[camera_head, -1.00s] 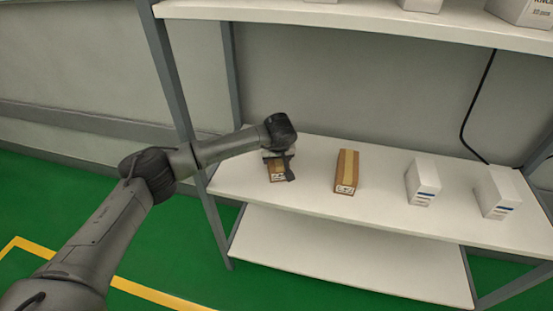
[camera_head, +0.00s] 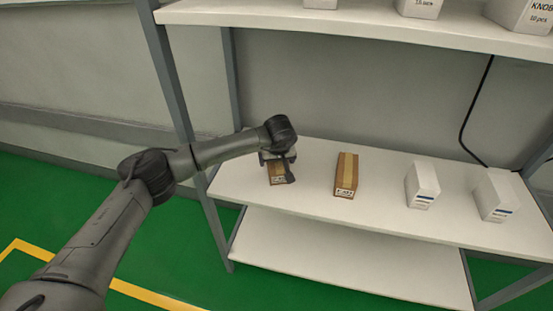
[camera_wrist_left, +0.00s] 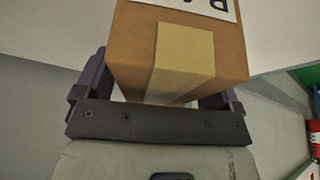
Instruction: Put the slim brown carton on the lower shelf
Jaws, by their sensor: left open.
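A brown carton (camera_head: 277,180) with a paler tape strip stands at the left end of the middle shelf (camera_head: 310,198), partly hidden by my left gripper. My left gripper (camera_head: 279,168) is open around its upper part. In the left wrist view the carton (camera_wrist_left: 125,45) sits between the two fingers, with a white label at its top edge. A second brown carton (camera_head: 346,173) stands to the right on the same shelf, apart from the gripper. A bare white shelf (camera_head: 340,262) lies below. My right gripper is not in view.
Two white boxes, one nearer (camera_head: 422,184) and one farther right (camera_head: 494,195), stand on the middle shelf. The upper shelf (camera_head: 350,26) overhangs with several white boxes. A grey post (camera_head: 172,80) stands beside my left arm. A black cable (camera_head: 474,112) hangs behind.

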